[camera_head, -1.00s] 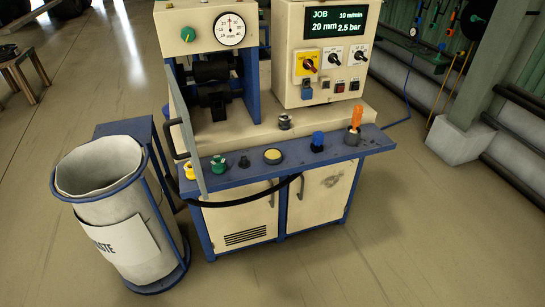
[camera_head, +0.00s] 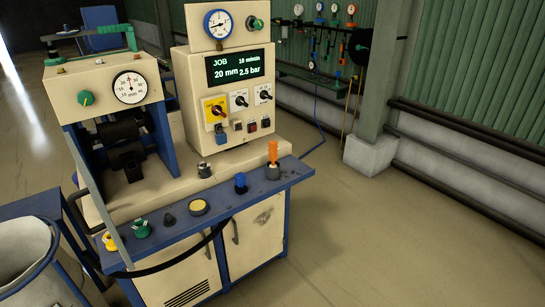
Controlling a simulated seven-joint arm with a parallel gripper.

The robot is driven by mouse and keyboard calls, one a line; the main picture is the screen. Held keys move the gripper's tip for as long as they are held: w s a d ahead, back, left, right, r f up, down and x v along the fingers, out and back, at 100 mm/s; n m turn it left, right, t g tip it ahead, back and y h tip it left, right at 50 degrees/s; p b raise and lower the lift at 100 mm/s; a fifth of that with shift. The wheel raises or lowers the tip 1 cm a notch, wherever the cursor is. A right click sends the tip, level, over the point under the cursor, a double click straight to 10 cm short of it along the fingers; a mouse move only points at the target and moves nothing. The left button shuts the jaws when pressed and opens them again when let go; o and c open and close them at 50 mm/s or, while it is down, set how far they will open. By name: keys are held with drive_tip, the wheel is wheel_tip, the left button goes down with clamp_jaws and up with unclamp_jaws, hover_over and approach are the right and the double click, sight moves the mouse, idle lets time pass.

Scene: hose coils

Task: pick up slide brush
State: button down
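An upright orange handle (camera_head: 273,152) stands in a dark round holder (camera_head: 272,172) at the right end of the blue front shelf. It may be the slide brush; its lower end is hidden in the holder, and no bristles show. Beside it on the left, a small blue item (camera_head: 240,183) stands on the shelf. My gripper is not in view.
The cream machine (camera_head: 238,155) has a blue shelf (camera_head: 218,207) carrying a yellow-topped round piece (camera_head: 198,207), a green fitting (camera_head: 141,228) and a yellow fitting (camera_head: 109,241). A waste bin (camera_head: 25,255) stands at lower left. Floor right of the machine is clear.

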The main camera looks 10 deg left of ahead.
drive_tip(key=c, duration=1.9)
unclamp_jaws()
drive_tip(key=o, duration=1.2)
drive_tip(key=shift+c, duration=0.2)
